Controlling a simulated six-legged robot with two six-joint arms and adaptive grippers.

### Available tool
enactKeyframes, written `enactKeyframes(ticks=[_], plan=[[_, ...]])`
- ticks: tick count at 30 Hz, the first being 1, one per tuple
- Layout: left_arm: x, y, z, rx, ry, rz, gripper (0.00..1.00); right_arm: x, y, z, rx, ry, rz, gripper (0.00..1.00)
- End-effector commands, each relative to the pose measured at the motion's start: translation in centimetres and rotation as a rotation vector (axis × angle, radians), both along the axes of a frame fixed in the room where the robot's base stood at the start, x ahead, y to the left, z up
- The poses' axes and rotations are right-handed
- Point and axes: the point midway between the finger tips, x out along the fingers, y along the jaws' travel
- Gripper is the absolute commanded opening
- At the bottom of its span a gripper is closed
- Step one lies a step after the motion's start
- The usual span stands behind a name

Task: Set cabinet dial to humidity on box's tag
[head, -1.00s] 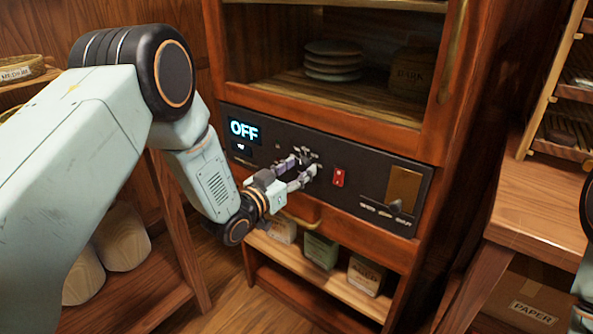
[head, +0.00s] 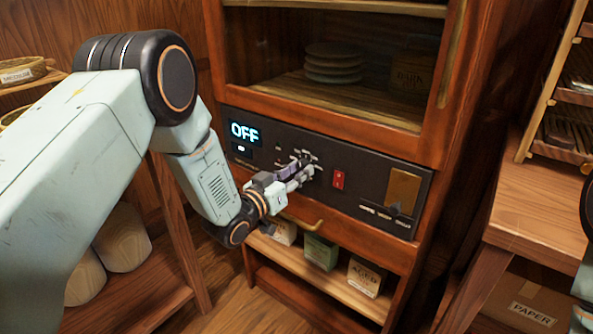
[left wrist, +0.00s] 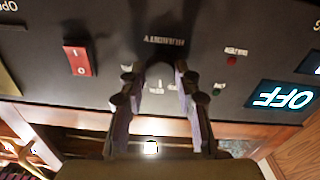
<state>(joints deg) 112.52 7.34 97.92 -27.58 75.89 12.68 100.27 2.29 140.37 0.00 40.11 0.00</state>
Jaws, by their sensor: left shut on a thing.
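The cabinet's black control panel (head: 262,140) carries a display (head: 243,132) that reads OFF; it also shows upside down in the left wrist view (left wrist: 283,97). My left gripper (head: 304,164) is at the panel. In the left wrist view its two fingers (left wrist: 158,76) are shut on the dark dial (left wrist: 160,72), one on each side. The upside-down word HUMIDITY (left wrist: 164,41) is printed beside the dial. The fingers hide most of the dial in the head view. Boxes stand on the lower shelf, including a green box (head: 320,251) and one labelled AGED (head: 366,277).
A red rocker switch (head: 338,180) is right of the dial, and a brass plate (head: 403,188) is further right. Stacked tea cakes (head: 334,62) sit behind the cabinet's glass. A wooden table (head: 545,205) stands at right, with a PAPER carton (head: 530,312) below.

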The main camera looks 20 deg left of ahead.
Motion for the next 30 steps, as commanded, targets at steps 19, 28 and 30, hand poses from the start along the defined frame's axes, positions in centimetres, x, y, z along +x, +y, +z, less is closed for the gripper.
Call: enactKeyframes(ticks=[19, 28, 30], plan=[[0.0, -0.2, 0.1, -0.431, 0.157, -0.003, 0.01, 0.0, 0.0, 1.8, 0.000, 0.000, 0.000, 0.40], [0.0, -0.2, 0.0, -0.507, 0.186, -0.003, 0.01, 0.0, 0.0, 2.0, 0.000, 0.000, 0.000, 0.40], [0.0, -0.2, 0.0, -0.513, 0.188, -0.003, 0.01, 0.0, 0.0, 2.0, 0.000, 0.000, 0.000, 0.40]])
